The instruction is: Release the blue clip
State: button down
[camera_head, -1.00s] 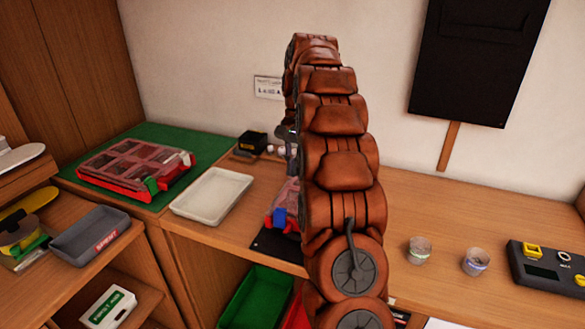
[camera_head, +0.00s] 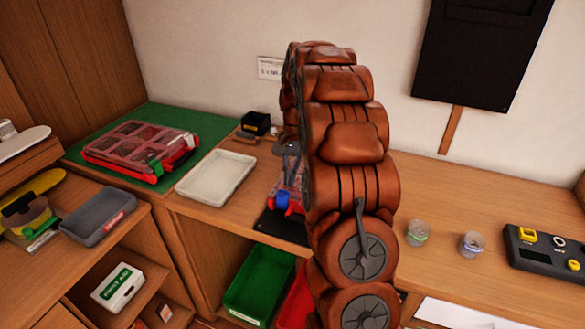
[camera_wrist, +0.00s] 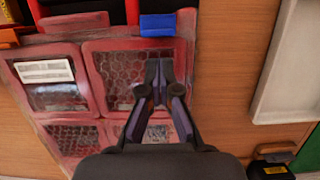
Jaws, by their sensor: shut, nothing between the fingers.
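The blue clip (camera_wrist: 157,25) sits on the front edge of a red-framed case (camera_wrist: 92,45) with clear, honeycomb-patterned lid windows in the wrist view. I cannot tell whether the clip is latched. In the head view the blue clip (camera_head: 281,201) shows just left of my arm, and most of its case (camera_head: 294,174) is hidden behind the arm. My gripper (camera_wrist: 160,66) is shut and empty over the case lid, its tips pointing toward the clip, with a gap in the picture between them.
A white tray (camera_head: 216,178) lies left of the case. Another red case (camera_head: 140,148) lies on a green mat (camera_head: 190,120). A black box (camera_head: 256,122) stands behind. Two small cups (camera_head: 417,232) and a dark device (camera_head: 545,250) are at right. A green bin (camera_head: 258,285) sits below.

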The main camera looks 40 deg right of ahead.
jog(key=shift+s+a, duration=0.5)
jog(key=shift+a, duration=0.3)
